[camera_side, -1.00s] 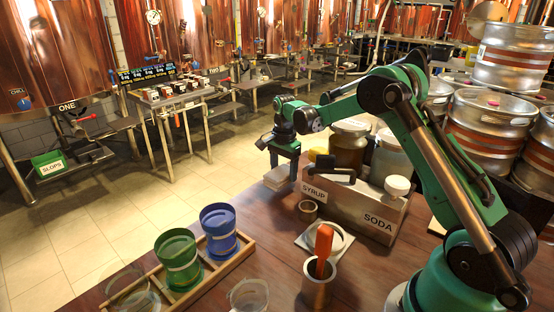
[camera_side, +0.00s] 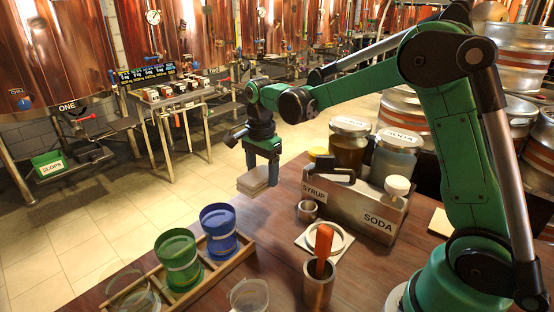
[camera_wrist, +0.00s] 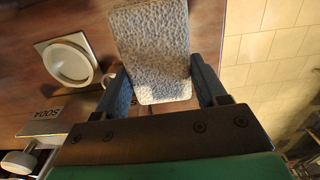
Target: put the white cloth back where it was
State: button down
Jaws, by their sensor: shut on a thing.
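The white cloth (camera_side: 254,180) is a folded, textured pad, greyish in this light. My gripper (camera_side: 262,182) is shut on it near the far left edge of the wooden table in the side view. In the wrist view the cloth (camera_wrist: 155,50) lies between the two blue fingers of my gripper (camera_wrist: 168,92) and reaches out beyond them. The cloth looks level. I cannot tell whether it touches the table or hangs just above it.
The syrup and soda caddy (camera_side: 352,205) with jars stands right of my gripper. A small metal cup (camera_side: 307,211), a white ring on a square tile (camera_side: 318,243) and a wooden rack (camera_side: 185,290) with green and blue cups are nearer.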

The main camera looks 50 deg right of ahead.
aim_at(261, 217)
jog(key=shift+s+a+r, duration=0.25)
jog(key=shift+a, duration=0.25)
jog(key=shift+s+a+r, duration=0.2)
jog(key=shift+s+a, duration=0.05)
jog(key=shift+a, duration=0.2)
jog(key=shift+f, duration=4)
jog(key=shift+f, duration=0.4)
jog(key=shift+c, duration=1.9)
grip_release()
jog(key=shift+o, duration=0.2)
jog(key=o, duration=0.3)
jog(key=shift+o, duration=0.2)
